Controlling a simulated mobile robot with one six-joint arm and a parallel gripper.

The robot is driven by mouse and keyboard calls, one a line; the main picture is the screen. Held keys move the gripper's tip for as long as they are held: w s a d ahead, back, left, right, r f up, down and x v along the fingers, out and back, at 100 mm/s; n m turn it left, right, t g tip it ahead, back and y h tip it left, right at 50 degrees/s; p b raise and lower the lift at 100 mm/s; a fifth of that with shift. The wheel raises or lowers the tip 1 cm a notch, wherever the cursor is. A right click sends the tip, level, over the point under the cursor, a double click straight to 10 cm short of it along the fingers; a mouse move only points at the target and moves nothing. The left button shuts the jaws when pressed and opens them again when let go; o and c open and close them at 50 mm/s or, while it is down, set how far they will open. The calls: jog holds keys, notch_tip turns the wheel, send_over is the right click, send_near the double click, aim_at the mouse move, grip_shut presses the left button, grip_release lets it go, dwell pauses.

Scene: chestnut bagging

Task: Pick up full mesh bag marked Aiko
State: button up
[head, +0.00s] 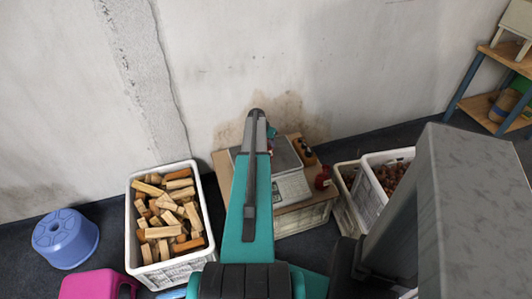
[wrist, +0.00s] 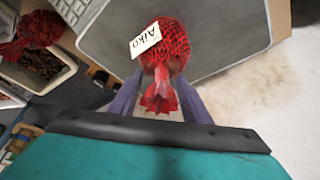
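The full red mesh bag (wrist: 174,42) has a white tag (wrist: 145,40) reading "Aiko". In the wrist view it is at the upper middle, over or against a grey plate, with its gathered red neck and tail (wrist: 160,98) towards me. My gripper (wrist: 161,80) has its two purple fingers on either side of the neck, with gaps showing beside the tail. The fingers look open; their tips are partly hidden by the bag. In the head view my arm hides most of the bag, and only a small red bit shows beside the gripper's end.
A scale (head: 291,188) stands on a wooden-topped crate against the wall. A white crate of wood blocks (head: 137,240) is to the left, with a blue stool (head: 66,240) beyond. Crates of chestnuts (head: 369,205) stand right. Another red bag (wrist: 40,28) is in the wrist view.

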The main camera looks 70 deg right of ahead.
jog(key=shift+a+f, duration=0.1)
grip_shut()
jog(key=shift+r, duration=0.45)
notch_tip(320, 180, up, 3)
jog(key=shift+a+f+b, duration=0.15)
jog(key=shift+b, duration=0.35)
jog(key=s+a+b, duration=0.1)
jog(key=s+a, duration=0.1)
jog(key=a, duration=0.5)
jog(key=s+a+r+b, duration=0.1)
jog(key=s+a, duration=0.1)
jog(key=a, duration=0.5)
jog(key=shift+s+a+r, duration=0.25)
jog(key=shift+s+a, duration=0.15)
